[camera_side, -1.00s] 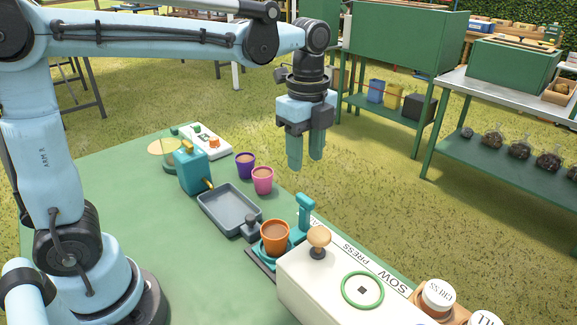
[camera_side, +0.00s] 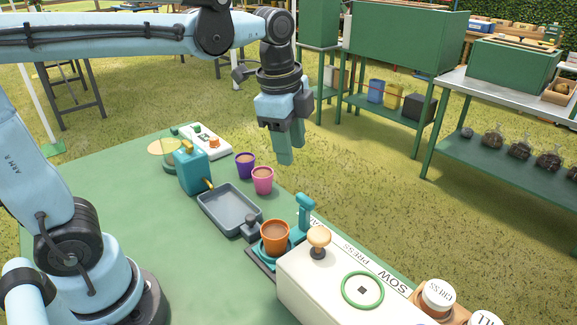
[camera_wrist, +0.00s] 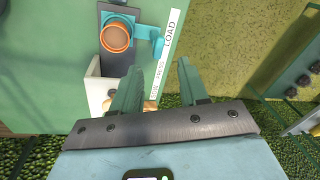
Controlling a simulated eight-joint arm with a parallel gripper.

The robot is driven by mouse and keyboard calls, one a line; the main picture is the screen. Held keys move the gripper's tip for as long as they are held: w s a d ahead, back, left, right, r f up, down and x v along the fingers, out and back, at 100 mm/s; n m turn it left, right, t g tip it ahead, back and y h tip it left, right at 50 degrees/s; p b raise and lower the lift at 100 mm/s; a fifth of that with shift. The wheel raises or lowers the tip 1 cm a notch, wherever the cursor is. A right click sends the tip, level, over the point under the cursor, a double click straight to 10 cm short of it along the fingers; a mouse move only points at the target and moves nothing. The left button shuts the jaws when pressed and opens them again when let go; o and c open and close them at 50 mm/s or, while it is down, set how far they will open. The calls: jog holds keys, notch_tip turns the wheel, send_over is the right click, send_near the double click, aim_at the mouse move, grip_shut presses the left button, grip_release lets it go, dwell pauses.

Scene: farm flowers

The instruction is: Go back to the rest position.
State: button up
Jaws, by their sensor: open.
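My gripper (camera_side: 286,156) hangs in the air past the far edge of the green table (camera_side: 110,200), fingers pointing down, with nothing between them. In the wrist view my gripper's two green fingers (camera_wrist: 158,82) stand apart and empty. An orange pot (camera_side: 274,238) filled with brown soil sits in the teal holder (camera_side: 305,212) beside the white sowing machine (camera_side: 330,285). The pot also shows in the wrist view (camera_wrist: 116,37), next to a label reading LOAD.
A grey tray (camera_side: 229,209), a purple pot (camera_side: 245,165), a pink pot (camera_side: 262,181) and a teal dispenser (camera_side: 192,170) stand on the table. A round wooden knob (camera_side: 319,238) tops the machine. Green shelving (camera_side: 400,100) stands behind. The air around my gripper is clear.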

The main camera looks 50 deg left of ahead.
jog(key=s+a+f+n+t, duration=0.3)
jog(key=s+f+n+t, duration=0.2)
jog(key=n, duration=0.8)
jog(key=shift+s+a+f, duration=0.25)
jog(key=shift+s+f, duration=0.35)
jog(key=shift+s, duration=0.1)
